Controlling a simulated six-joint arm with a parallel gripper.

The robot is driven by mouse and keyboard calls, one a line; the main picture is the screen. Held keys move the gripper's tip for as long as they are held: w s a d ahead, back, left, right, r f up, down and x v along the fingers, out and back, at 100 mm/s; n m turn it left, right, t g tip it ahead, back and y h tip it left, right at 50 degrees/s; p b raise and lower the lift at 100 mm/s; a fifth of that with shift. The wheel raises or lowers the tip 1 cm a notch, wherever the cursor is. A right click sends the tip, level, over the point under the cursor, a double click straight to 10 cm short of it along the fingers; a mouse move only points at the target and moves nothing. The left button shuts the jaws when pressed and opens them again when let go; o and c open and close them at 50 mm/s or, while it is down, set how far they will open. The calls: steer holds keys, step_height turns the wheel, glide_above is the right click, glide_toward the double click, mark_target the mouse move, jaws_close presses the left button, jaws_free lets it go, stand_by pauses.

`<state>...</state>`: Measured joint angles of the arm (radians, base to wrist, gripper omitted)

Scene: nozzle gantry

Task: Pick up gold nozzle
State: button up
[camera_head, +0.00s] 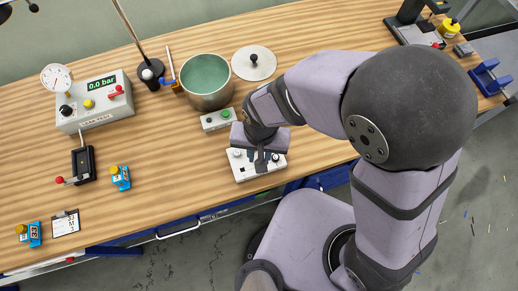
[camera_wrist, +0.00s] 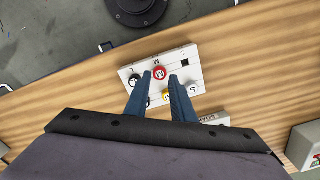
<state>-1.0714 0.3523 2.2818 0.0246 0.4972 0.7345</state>
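A white nozzle holder (camera_wrist: 206,72) with letter labels lies on the wooden table. It also shows in the head view (camera_head: 243,173), partly covered by my gripper. In the wrist view, a small yellow-gold piece (camera_wrist: 166,94), which looks like the gold nozzle, sits in the holder between my fingers and is partly hidden. A black-and-white nozzle (camera_wrist: 135,82) is to the left. My gripper (camera_wrist: 160,77) is open above the holder, its two blue fingers apart with nothing visibly gripped.
A small box with a green button (camera_head: 226,114) stands just behind the holder. A steel pot (camera_head: 207,84) and a round disc with a black knob (camera_head: 268,68) are farther back. A leak tester (camera_head: 95,106) stands left.

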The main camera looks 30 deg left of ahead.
steer(key=shift+f+p, duration=0.35)
steer(key=shift+f, duration=1.3)
jaws_close()
steer(key=shift+r, duration=0.2)
step_height(320, 180, up, 10)
steer(key=b, duration=0.1)
steer(key=shift+b, duration=0.3)
steer(key=shift+r+p, duration=1.35)
steer(key=shift+p, duration=0.2)
